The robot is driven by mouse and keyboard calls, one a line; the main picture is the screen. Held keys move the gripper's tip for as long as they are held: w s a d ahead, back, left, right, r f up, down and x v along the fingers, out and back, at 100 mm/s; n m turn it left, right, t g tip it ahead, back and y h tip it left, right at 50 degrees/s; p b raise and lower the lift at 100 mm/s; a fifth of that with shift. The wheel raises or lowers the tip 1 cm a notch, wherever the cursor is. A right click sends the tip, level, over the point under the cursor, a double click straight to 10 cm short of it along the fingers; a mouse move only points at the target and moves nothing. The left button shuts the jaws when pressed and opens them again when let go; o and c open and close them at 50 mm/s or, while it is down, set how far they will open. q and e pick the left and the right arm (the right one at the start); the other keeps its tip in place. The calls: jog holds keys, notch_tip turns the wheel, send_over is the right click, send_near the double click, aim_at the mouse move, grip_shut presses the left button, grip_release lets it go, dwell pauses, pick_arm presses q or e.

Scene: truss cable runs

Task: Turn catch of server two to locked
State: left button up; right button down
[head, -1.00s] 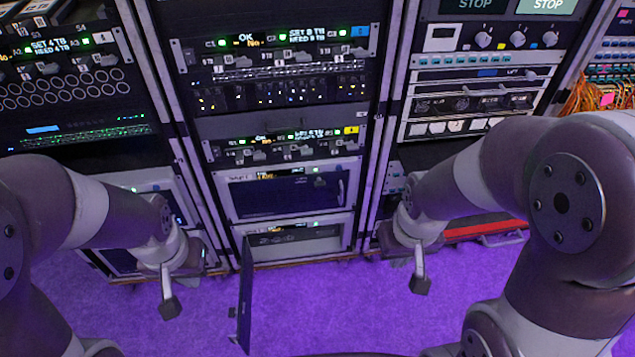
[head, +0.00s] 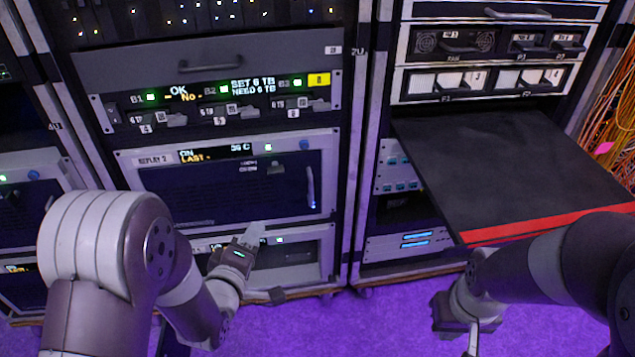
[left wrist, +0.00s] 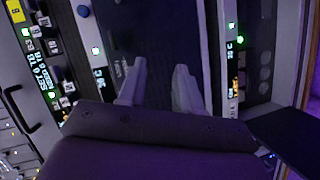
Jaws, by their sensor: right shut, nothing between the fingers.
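Server two (head: 225,195), labelled REPLAY 2, has a dark blue front with a pale frame, a display strip and an upright handle (head: 311,187) at the right. A small dark catch (head: 275,168) sits at the upper right of its front, by tiny lettering; its setting is too small to read. My left gripper (head: 252,240) is just below server two's lower edge. In the left wrist view its two pale fingers (left wrist: 158,85) are apart and empty before the dark front (left wrist: 158,35). My right gripper (head: 462,328) is shut and empty, low at the right, away from server two.
A black shelf (head: 515,165) with a red front edge juts out of the right rack above my right arm. The server below (head: 300,262) is partly hidden by my left gripper. Orange cables (head: 608,95) hang at the far right. Purple floor (head: 375,320) is clear.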

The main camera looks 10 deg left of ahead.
aim_at(274, 174)
pick_arm(q)
notch_tip(274, 174, up, 5)
jog(key=w+n+t, duration=0.1)
jog(key=n+t, duration=0.2)
jog(key=shift+h, duration=0.4)
jog(key=w+b, duration=0.1)
jog(key=w, duration=0.3)
jog(key=w+d+b, duration=0.1)
jog(key=w, duration=0.3)
jog(key=w+d+b, duration=0.1)
jog(key=w+b, duration=0.1)
jog(key=w, duration=0.2)
jog(key=shift+w+r, duration=0.15)
jog(key=shift+w, duration=0.05)
grip_shut()
